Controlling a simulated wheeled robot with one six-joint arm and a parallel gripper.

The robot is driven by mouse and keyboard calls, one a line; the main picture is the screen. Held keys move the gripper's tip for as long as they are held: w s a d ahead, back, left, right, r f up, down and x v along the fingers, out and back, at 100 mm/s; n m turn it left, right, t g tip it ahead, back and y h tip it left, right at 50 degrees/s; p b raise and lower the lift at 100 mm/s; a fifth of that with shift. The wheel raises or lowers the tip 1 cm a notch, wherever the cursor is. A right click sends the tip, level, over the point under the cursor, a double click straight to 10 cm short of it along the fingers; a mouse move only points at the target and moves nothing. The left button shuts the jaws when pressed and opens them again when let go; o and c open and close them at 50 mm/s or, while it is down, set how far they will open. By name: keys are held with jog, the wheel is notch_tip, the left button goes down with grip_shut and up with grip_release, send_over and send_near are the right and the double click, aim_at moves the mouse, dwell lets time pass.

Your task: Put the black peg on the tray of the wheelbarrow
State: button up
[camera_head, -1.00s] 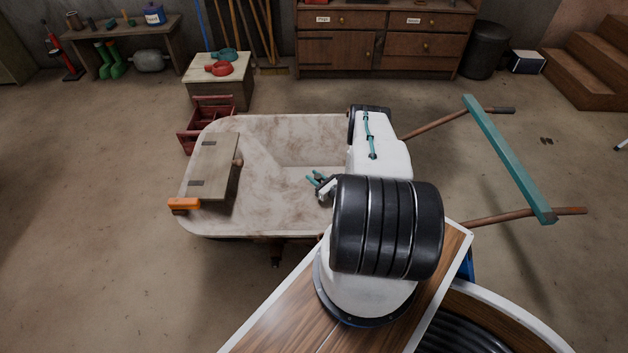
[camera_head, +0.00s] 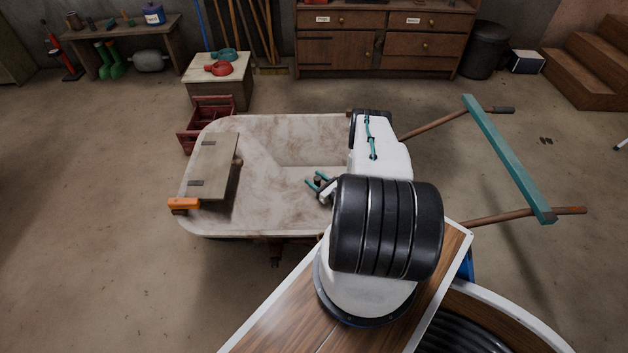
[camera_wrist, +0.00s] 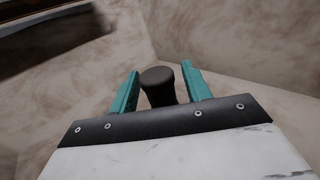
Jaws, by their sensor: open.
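The black peg (camera_wrist: 158,84), a short dark cylinder with a rounded end, is between the two teal fingers of my gripper (camera_wrist: 159,88) in the wrist view. The fingers are open, with a narrow gap visible on each side of the peg. In the head view my gripper (camera_head: 319,181) is over the deep part of the wheelbarrow's pale, stained tray (camera_head: 264,217), near its right side. The peg's lower part is hidden by my gripper in the wrist view, so I cannot tell whether it touches the tray floor.
A hinged wooden board (camera_head: 216,164) and an orange block (camera_head: 184,204) are at the tray's left end. The wheelbarrow's handles and teal crossbar (camera_head: 508,157) extend to the right. A red crate (camera_head: 207,120) stands behind the tray's left end. Bare floor lies left.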

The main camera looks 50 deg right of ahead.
jog(key=s, duration=0.6)
jog(key=shift+s+a, duration=0.15)
jog(key=shift+a, duration=0.05)
jog(key=w+a+r+n+g+y, duration=0.25)
jog(key=w+r+n+y, duration=0.35)
jog(key=r, duration=0.6)
jog(key=w+a+r+n+g+y, duration=0.1)
jog(key=w+a+r+n+y, duration=0.3)
jog(key=w+r, duration=0.6)
jog(key=a+r+n+g+y, duration=0.2)
jog(key=a+r+n+g, duration=0.4)
jog(key=r, duration=0.7)
jog(key=a+r+n+g+y, duration=0.35)
jog(key=a+r, duration=0.55)
jog(key=r, duration=0.3)
jog(key=s+a+r+n+g+h, duration=0.6)
jog(key=s+a+r+n, duration=0.4)
jog(key=s+a+r, duration=0.45)
jog(key=s+a+r+n+t+h, duration=0.1)
jog(key=s+r+n+h, duration=0.2)
jog(key=s, duration=0.7)
jog(key=s+a+r+n+t+h, duration=0.1)
jog(key=s+a+r+n+h, duration=0.1)
jog(key=s, duration=0.8)
jog(key=r+n+h, duration=0.1)
jog(key=n+h, duration=0.1)
jog(key=h, duration=0.1)
jog(key=shift+r, duration=0.2)
